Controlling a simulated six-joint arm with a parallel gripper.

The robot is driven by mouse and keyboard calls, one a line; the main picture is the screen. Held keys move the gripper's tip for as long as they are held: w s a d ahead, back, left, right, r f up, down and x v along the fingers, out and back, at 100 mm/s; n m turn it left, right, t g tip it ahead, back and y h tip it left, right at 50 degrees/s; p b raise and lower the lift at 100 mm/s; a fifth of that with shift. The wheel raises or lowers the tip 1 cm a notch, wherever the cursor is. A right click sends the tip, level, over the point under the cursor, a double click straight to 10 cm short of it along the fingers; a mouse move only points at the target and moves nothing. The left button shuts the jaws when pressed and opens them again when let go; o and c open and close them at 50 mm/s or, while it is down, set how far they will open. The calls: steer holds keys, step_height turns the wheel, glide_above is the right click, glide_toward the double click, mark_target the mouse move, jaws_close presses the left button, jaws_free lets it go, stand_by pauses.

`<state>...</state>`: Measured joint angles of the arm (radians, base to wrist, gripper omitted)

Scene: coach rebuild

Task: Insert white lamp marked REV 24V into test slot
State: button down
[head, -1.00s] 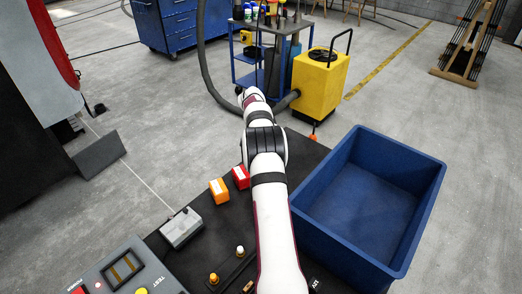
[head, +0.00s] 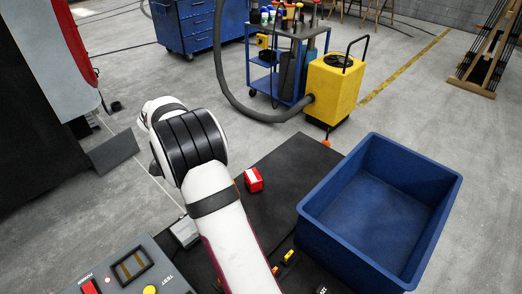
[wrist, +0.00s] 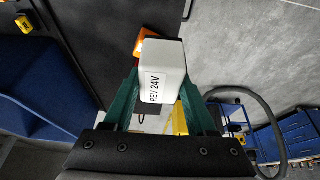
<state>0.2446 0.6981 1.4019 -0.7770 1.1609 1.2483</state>
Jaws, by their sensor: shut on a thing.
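My gripper (wrist: 160,105) is shut on the white lamp (wrist: 165,60), a pale block with a REV 24V label facing the wrist camera. Its green fingers stand on either side of the lamp. In the head view my arm reaches left, and its own links hide the gripper and lamp. The grey test unit (head: 150,248) is at the lower left of the head view, with POWER and TEST markings. A dark recess with two tan strips (head: 132,266), apparently the test slot, is in its top. My arm is beyond and right of the unit.
A red block (head: 253,179) sits on the dark table (head: 290,165). An orange block (wrist: 146,40) shows behind the lamp in the wrist view. A pale grey box (head: 184,233) is partly hidden by my arm. A blue bin (head: 310,222) stands at right.

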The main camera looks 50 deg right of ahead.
steer(key=s+a+r, duration=0.1)
steer(key=s+a, duration=0.2)
steer(key=a, duration=1.1)
steer(key=s+a+r, duration=0.1)
steer(key=s+a, duration=0.2)
steer(key=a, duration=1.1)
steer(key=shift+w+d+f, duration=0.1)
steer(key=shift+w+f, duration=0.05)
steer(key=shift+f, duration=1)
steer(key=shift+w+d+f, duration=0.1)
steer(key=shift+w+f, duration=0.05)
steer(key=shift+f, duration=1)
steer(key=shift+f, duration=0.6)
steer(key=shift+r, duration=0.4)
steer(key=shift+f, duration=0.65)
steer(key=shift+c, duration=2.4)
jaws_free()
steer(key=shift+r, duration=0.1)
